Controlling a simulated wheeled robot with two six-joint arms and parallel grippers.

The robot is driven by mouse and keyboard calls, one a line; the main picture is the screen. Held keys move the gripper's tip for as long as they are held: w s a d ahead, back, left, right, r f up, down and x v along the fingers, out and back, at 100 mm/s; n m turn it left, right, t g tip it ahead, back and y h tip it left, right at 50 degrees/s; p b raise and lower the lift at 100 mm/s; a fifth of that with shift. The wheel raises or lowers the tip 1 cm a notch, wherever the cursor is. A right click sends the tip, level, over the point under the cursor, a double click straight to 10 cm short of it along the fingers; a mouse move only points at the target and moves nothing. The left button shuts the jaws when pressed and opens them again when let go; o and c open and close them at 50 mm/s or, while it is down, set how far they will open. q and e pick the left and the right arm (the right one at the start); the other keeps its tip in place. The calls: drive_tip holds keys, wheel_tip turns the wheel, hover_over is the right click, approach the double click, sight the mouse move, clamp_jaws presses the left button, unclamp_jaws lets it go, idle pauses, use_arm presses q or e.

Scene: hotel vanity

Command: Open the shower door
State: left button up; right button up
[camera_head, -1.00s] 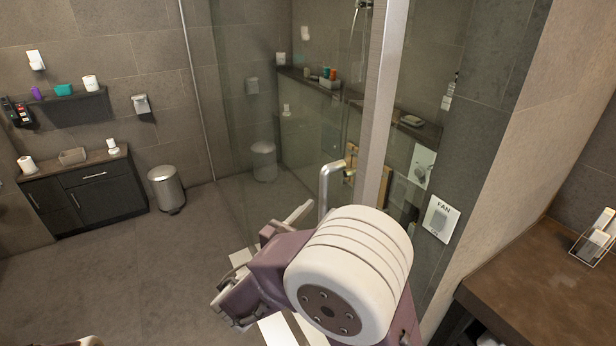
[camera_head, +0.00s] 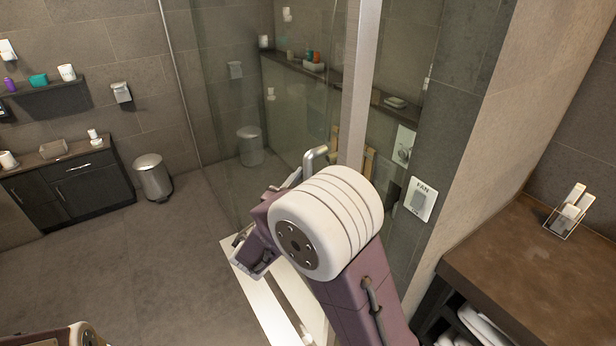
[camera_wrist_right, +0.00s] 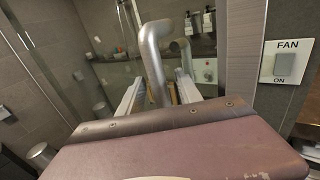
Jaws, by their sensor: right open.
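The shower door is a clear glass panel (camera_head: 225,120) beside a pale vertical post (camera_head: 358,90). Its bent metal handle (camera_head: 316,158) shows above my right wrist; the lower part is hidden by my arm. In the right wrist view the handle (camera_wrist_right: 153,50) runs down between the two fingers of my right gripper (camera_wrist_right: 157,84). The gripper is open around it, and I cannot tell whether either finger touches it. In the head view my right gripper (camera_head: 256,248) is mostly hidden behind my white wrist. Only a bit of my left arm shows at the bottom left; its gripper is out of view.
A FAN switch (camera_head: 421,199) is on the wall right of the post. A brown counter (camera_head: 530,270) stands at right. A metal bin (camera_head: 152,177) and a dark cabinet (camera_head: 75,190) stand at the far left. The floor left of the door is clear.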

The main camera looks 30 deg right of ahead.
drive_tip(key=shift+w, duration=0.15)
clamp_jaws()
idle(1.3)
